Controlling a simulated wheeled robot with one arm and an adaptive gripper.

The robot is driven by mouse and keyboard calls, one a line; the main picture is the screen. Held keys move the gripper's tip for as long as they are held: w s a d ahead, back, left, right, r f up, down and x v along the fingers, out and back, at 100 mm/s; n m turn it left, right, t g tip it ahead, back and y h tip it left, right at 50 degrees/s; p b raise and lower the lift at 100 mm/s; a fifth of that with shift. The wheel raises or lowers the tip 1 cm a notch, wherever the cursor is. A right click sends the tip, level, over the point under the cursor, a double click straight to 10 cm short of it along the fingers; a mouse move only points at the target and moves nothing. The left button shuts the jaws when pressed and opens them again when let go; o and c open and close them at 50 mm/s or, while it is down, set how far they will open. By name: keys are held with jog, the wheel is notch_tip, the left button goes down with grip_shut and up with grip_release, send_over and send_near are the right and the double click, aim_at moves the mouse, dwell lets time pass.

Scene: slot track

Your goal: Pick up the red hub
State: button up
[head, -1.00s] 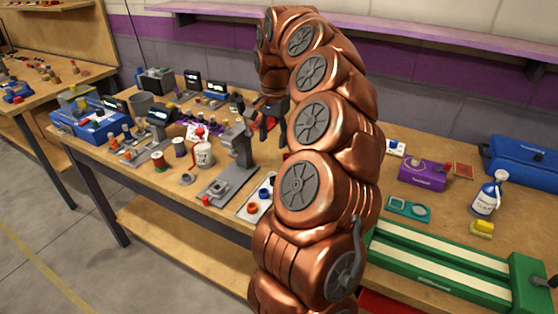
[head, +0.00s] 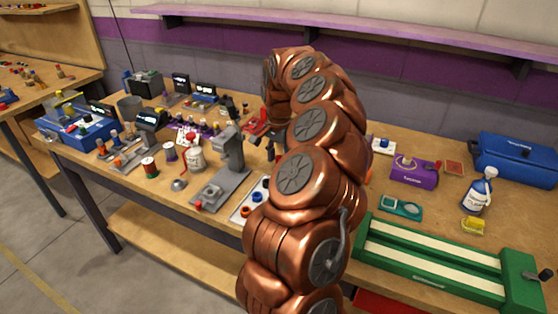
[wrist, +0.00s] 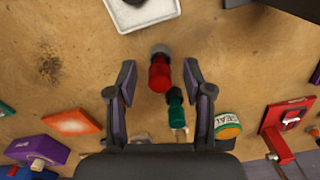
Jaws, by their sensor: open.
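In the wrist view, a red piece (wrist: 160,76) with a dark grey round end lies between the fingertips of my gripper (wrist: 159,82); it looks like the red hub. The two fingers stand apart on either side of it, with gaps showing. A green piece (wrist: 176,112) lies just below and right of it, also between the fingers. In the head view my gripper (head: 266,138) is over the middle of the bench, partly hidden by my copper arm. Red shows there beside the fingers, too small to identify.
In the wrist view, a white tray (wrist: 148,14) lies above, an orange pad (wrist: 70,122) left, and a round labelled tin (wrist: 227,126) right. In the head view a grey press stand (head: 229,155) is left of my gripper, and a green track (head: 435,262) lies right.

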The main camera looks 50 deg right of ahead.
jog(key=shift+f, duration=0.4)
grip_shut()
jog(key=shift+r, duration=0.1)
